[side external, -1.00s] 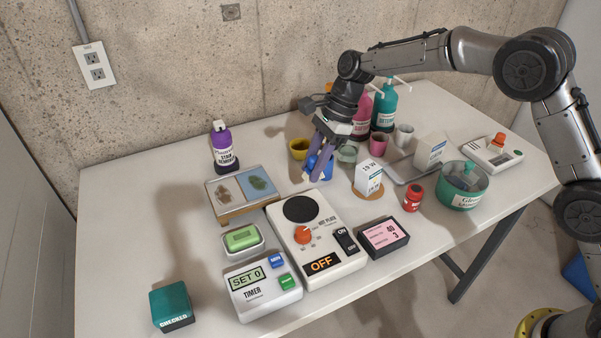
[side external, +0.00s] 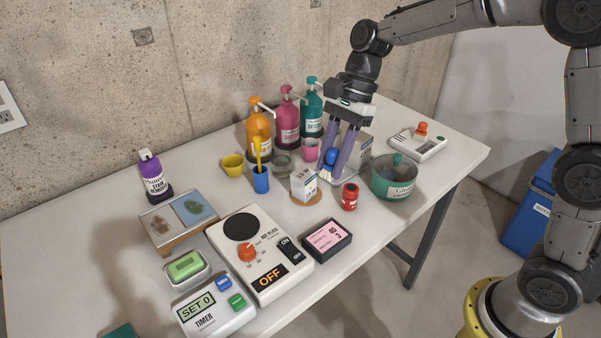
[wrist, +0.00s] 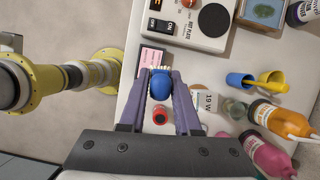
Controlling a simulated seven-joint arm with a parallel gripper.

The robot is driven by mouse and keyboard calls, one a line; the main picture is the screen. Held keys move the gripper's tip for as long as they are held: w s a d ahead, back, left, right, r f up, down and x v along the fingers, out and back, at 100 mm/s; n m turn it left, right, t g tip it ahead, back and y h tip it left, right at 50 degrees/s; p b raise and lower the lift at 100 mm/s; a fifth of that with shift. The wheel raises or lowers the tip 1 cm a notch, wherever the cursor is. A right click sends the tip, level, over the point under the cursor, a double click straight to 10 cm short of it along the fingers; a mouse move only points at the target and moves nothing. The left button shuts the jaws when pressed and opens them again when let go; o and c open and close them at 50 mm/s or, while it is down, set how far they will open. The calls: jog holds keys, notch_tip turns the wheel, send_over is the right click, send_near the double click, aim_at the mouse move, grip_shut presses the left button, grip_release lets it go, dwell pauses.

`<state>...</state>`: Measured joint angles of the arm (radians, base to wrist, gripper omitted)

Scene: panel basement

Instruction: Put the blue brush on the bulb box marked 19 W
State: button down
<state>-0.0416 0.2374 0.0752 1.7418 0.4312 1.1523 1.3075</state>
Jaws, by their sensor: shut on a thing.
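My gripper (side external: 331,172) is shut on the blue brush (side external: 330,157) and holds it in the air. In the wrist view the blue brush (wrist: 160,87) sits between the two purple fingers, its pale bristles pointing away from the wrist. The bulb box marked 19 W (side external: 303,184) stands on a round tan mat, to the left of the brush in the side view.
Pump bottles (side external: 287,120) line the wall. A pink display (side external: 327,240) lies in front.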

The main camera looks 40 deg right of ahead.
jog(key=s+d+r+m, duration=0.1)
jog(key=d+r, duration=0.2)
jog(key=d, duration=0.2)
send_over(298, 176)
jog(key=d, duration=0.2)
jog(key=f, duration=0.9)
jog(key=shift+s+a, duration=0.1)
jog(key=shift+s, duration=0.2)
jog(key=shift+w+f, duration=0.3)
jog(key=shift+f, duration=1.6)
jog(key=shift+f, duration=0.1)
jog(key=c, duration=0.6)
grip_release()
